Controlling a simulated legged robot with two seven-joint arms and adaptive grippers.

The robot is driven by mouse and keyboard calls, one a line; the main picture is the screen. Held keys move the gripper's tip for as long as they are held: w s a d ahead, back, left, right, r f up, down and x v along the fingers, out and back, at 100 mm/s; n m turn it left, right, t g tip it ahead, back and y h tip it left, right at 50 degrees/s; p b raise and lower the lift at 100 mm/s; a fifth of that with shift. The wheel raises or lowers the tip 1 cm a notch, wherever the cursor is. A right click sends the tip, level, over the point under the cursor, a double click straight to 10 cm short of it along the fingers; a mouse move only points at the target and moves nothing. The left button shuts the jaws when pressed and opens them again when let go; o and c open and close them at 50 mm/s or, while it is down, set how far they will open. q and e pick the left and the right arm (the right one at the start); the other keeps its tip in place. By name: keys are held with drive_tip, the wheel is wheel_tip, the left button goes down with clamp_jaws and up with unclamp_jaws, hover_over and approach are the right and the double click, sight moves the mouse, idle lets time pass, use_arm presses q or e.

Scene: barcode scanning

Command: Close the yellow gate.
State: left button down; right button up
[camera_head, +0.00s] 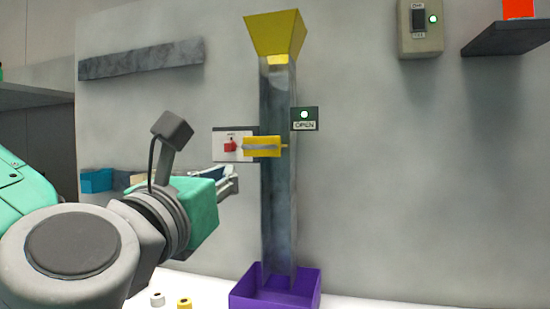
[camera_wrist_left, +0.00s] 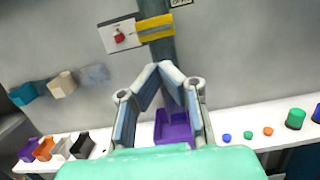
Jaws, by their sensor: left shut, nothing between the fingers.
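The yellow gate (camera_head: 262,146) sits across the tall grey chute (camera_head: 278,205) at mid height. It also shows at the top of the left wrist view (camera_wrist_left: 155,27). A small red piece (camera_head: 230,145) is on a white plate (camera_head: 219,156) just left of the gate. A sign reading OPEN (camera_head: 304,118) with a lit green light is right of the chute. My left gripper (camera_head: 232,178) is below and left of the gate, apart from it. In the left wrist view its fingertips (camera_wrist_left: 166,68) meet, with nothing between them. My right gripper is not in view.
A yellow funnel (camera_head: 275,35) tops the chute and a purple bin (camera_head: 274,291) stands under it. A shelf with a blue block (camera_head: 97,180) is behind my left arm. Small round pieces (camera_head: 184,302) lie on the white table. Several coloured objects stand along the table.

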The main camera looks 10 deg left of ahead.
use_arm(q)
drive_tip(key=p, duration=0.8)
approach(259, 151)
drive_tip(key=w+r, duration=0.1)
drive_tip(key=w+d+r, duration=0.1)
drive_tip(key=w, duration=0.1)
drive_tip(key=shift+w+d+r, duration=0.1)
drive_tip(key=shift+w+r, duration=0.05)
drive_tip(key=shift+w, duration=0.15)
drive_tip(key=shift+w+a, duration=0.4)
drive_tip(key=shift+a, duration=0.3)
drive_tip(key=shift+d, duration=0.3)
drive_tip(key=shift+w+d+b, duration=0.25)
drive_tip(key=shift+w+b, duration=0.1)
drive_tip(key=w+b, duration=0.2)
drive_tip(key=w, duration=0.5)
drive_tip(key=shift+w+b, duration=0.1)
drive_tip(key=shift+b, duration=0.25)
drive_tip(key=shift+a+r, duration=0.1)
drive_tip(key=shift+a, duration=0.15)
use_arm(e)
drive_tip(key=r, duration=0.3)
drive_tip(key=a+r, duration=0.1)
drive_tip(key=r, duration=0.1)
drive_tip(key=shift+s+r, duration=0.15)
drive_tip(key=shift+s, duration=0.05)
